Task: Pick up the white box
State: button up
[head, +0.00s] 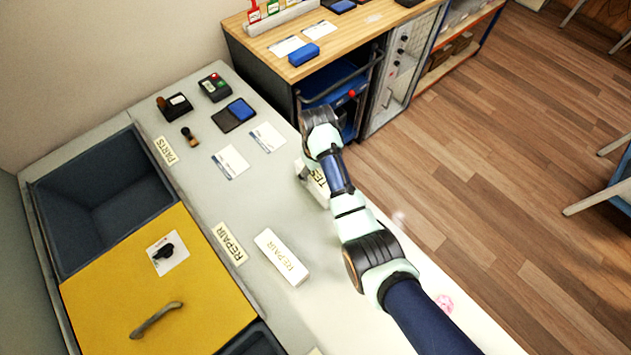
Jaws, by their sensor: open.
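A long white box (283,257) marked REPAIR lies on the grey worktop, left of my arm. A second white block (314,188), with dark letters that are partly covered, sits on the worktop beside and partly behind my arm. I cannot tell which of the two the task means. My arm reaches up from the lower right, and its dark far joint is near the wooden bench. My gripper's fingers cannot be made out. Neither white piece is visibly held.
A dark bin (103,201) and a yellow panel with a handle (157,318) are at left. Cards, a brush (189,137) and small devices (214,87) lie on the worktop. A wooden bench (354,36) stands beyond. Worktop around the REPAIR box is mostly clear.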

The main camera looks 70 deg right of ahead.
jog(key=f, duration=0.2)
jog(key=f+b, duration=0.1)
jog(key=f, duration=0.1)
jog(key=shift+a+f+b, duration=0.2)
jog(key=shift+f+b, duration=0.1)
jog(key=c, duration=1.5)
